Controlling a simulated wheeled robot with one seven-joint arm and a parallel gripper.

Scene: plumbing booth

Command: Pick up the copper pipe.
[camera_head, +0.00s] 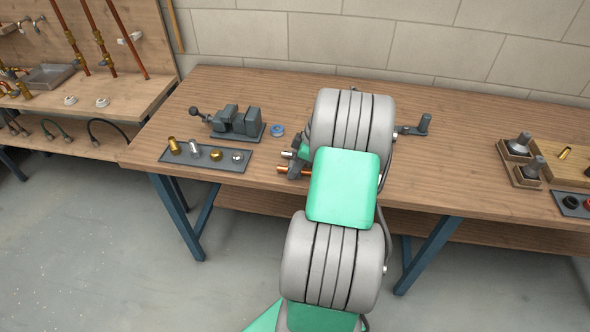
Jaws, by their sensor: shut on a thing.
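The copper pipe (286,170) shows as a short orange-brown length near the front edge of the wooden workbench, left of my arm. My gripper (297,168) is at the pipe, shut on it, low over the bench. My grey and green arm covers most of the gripper and the pipe's right part. I cannot tell whether the pipe still touches the bench. A short silvery piece (288,154) shows just behind the pipe; what it is is too small to tell.
A dark tray (205,167) with several fittings lies left, with a grey vise (237,123) and blue ring (277,130) behind. A crank-like tool (412,127) is right of my arm. Wooden holders (527,174) stand far right. The bench between is clear.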

